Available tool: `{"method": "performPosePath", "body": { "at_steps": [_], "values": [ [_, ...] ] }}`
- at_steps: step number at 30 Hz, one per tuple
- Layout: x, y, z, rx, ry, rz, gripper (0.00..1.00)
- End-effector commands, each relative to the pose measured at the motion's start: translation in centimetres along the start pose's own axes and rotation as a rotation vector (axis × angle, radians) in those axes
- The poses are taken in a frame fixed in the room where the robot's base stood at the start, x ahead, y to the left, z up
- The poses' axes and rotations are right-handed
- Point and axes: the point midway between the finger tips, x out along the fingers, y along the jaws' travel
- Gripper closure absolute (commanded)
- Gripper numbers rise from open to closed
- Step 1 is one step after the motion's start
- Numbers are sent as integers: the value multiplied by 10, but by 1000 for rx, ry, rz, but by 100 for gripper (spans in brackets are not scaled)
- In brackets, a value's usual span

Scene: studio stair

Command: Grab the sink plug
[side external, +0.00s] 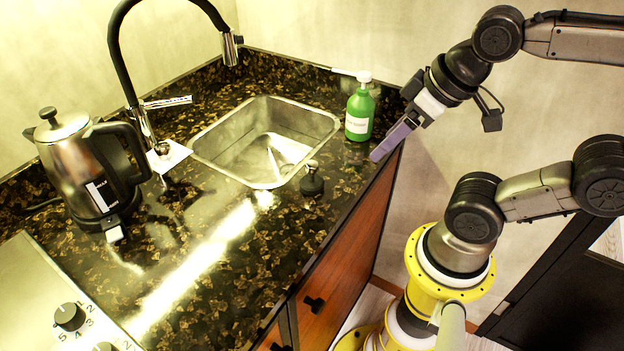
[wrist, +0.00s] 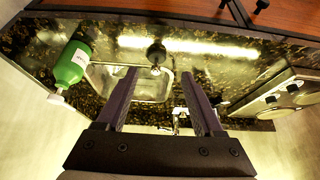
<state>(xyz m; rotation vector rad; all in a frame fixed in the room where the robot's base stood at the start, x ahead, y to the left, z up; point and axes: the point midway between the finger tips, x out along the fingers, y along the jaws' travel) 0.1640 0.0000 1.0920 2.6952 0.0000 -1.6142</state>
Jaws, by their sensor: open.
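The sink plug (side external: 312,180), small and dark with a knob on top, stands upright on the counter by the sink's front right corner. In the wrist view the plug (wrist: 156,54) shows ahead of the fingertips, near the middle. My gripper (side external: 388,146) is to the right of the plug in the side view, near the counter's front edge, apart from it. In the wrist view my gripper (wrist: 160,76) has its two purple fingers spread wide with nothing between them. The steel sink (side external: 215,145) is set into the dark speckled counter.
A green bottle (side external: 360,112) with a white cap stands between the sink and my gripper. A black faucet (side external: 116,50) arches behind the sink. A steel kettle (side external: 80,165) and a stove with knobs (side external: 68,315) are at left. The counter (side external: 225,250) in front is clear.

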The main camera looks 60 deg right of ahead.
Motion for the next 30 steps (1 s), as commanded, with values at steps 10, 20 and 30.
{"method": "performPosePath", "body": {
  "at_steps": [10,20,30],
  "values": [
    [-6,0,-1,-307,-15,-3,31],
    [-20,1,-51,-1057,-119,-68,31],
    [20,3,-128,-1732,-269,-322,31]
  ]
}}
